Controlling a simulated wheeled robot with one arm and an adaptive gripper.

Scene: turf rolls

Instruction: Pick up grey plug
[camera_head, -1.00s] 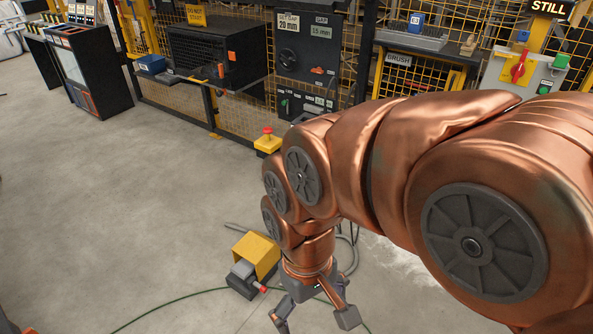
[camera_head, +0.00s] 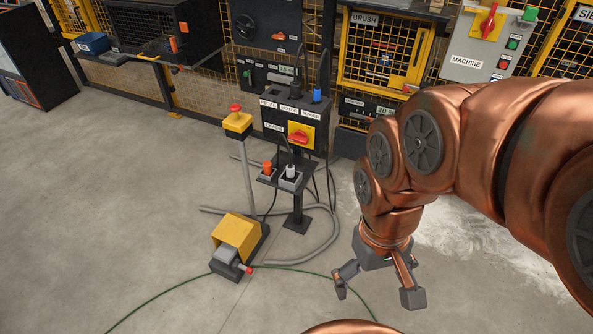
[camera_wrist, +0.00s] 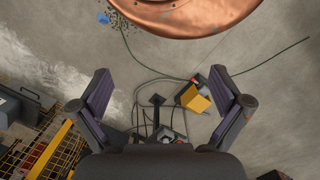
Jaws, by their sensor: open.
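A pale grey plug (camera_head: 291,171) stands upright in a holder on the small dark shelf (camera_head: 270,181) of a pedestal. An orange plug (camera_head: 267,168) stands beside it on the left. My gripper (camera_head: 377,292) is open and empty, hanging to the right of and nearer than the pedestal, apart from both plugs. The grey plug is too small to tell there.
A yellow foot pedal (camera_head: 238,236) and a yellow emergency-stop post (camera_head: 238,122) stand left of the pedestal. A grey hose (camera_head: 322,238) and a green cable (camera_head: 160,296) lie on the floor. A dark box (camera_head: 296,118) with a red switch rises behind the shelf. Floor at left is clear.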

